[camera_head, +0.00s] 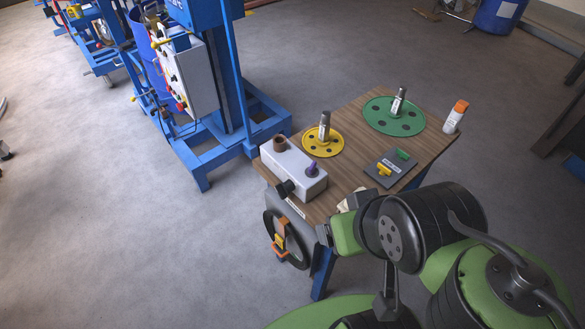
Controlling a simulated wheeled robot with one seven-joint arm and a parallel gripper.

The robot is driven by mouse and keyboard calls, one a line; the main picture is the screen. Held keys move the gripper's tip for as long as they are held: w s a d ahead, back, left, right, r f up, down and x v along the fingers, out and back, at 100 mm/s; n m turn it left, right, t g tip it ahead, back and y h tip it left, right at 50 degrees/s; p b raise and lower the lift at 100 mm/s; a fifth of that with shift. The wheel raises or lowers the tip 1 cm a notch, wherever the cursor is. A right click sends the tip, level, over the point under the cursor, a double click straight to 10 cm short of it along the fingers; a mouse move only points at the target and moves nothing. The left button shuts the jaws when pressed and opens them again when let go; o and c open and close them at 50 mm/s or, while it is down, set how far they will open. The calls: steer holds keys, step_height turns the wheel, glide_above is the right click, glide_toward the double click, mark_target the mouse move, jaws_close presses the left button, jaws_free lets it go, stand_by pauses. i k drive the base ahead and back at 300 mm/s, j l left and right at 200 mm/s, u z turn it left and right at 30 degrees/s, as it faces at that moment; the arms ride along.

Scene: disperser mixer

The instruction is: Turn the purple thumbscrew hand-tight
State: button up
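The purple thumbscrew (313,168) stands upright on top of a pale grey block (300,178), towards its right end. The block is on the near left part of a wooden table.
A brown cylinder (279,143) and a black knob (285,187) are on the block. Behind it are a yellow disc (323,148), a green disc (394,120), a dark plate (390,168) and a spray bottle (456,117). A blue machine frame (225,150) stands close left.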

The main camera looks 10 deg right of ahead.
mark_target(312, 170)
steer(key=i+j+z, duration=0.1)
steer(key=j, duration=0.25)
steer(key=i+j+z, duration=0.2)
steer(key=j, duration=0.45)
steer(key=i+j+z, duration=0.1)
steer(key=i+j, duration=0.15)
steer(key=j, duration=0.15)
